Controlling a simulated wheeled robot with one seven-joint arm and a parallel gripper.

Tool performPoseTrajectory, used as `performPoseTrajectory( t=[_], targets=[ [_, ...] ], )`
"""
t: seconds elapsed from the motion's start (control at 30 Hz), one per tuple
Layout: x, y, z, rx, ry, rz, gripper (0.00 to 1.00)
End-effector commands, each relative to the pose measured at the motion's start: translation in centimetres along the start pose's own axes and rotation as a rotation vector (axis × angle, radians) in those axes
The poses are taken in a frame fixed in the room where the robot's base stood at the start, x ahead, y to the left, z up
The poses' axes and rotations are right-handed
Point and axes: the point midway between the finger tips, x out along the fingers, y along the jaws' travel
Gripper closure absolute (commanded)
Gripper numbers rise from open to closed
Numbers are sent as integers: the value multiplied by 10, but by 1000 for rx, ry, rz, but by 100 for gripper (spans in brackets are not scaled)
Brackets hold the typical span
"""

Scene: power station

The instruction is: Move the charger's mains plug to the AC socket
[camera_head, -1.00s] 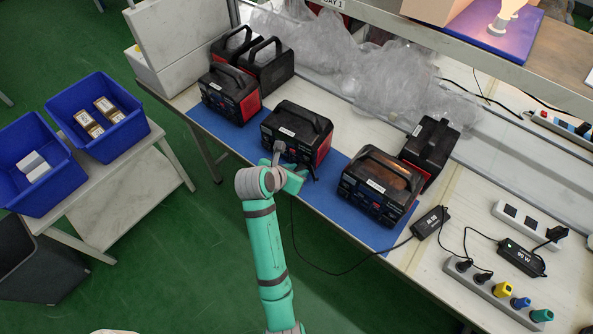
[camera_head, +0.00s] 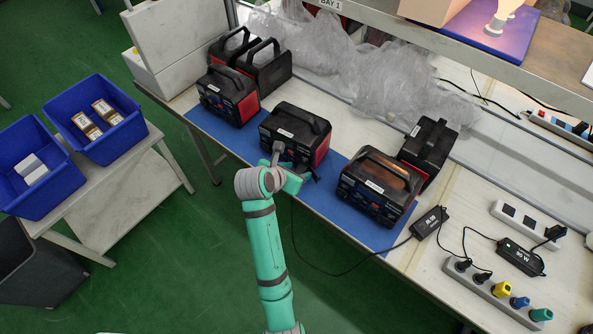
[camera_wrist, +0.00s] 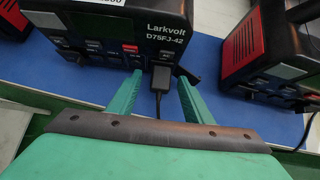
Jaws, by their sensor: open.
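My gripper (camera_wrist: 160,100) is open at the front of the middle power station (camera_head: 297,136), labelled "Larkvolt D75FJ-42" in the wrist view (camera_wrist: 125,45). Its green fingers stand on either side of a black plug (camera_wrist: 161,78) in a port low on that front, with gaps on both sides. The plug's cord (camera_wrist: 158,108) runs down between the fingers. A dark flap sticks out right of the plug. In the head view my arm hides the plug, and a cord loops from there to a black charger brick (camera_head: 430,222). I cannot tell which opening is the AC socket.
Another station (camera_head: 377,187) stands right of the gripper on the blue mat (camera_head: 240,144), and several more stand around. A power strip with coloured plugs (camera_head: 497,296), a white strip (camera_head: 522,218) and a 90 W charger (camera_head: 520,257) lie at the right. Blue bins (camera_head: 75,135) are at left.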

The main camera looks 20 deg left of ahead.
Motion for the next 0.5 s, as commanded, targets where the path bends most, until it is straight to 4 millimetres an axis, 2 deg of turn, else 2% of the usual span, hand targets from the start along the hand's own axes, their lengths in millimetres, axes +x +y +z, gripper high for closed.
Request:
performPoseTrajectory(
  t=[0.17,0.5],
  targets=[
    [-12,0,1,1,-2,1,54],
    [-73,0,1,2,-4,2,54]
  ],
)
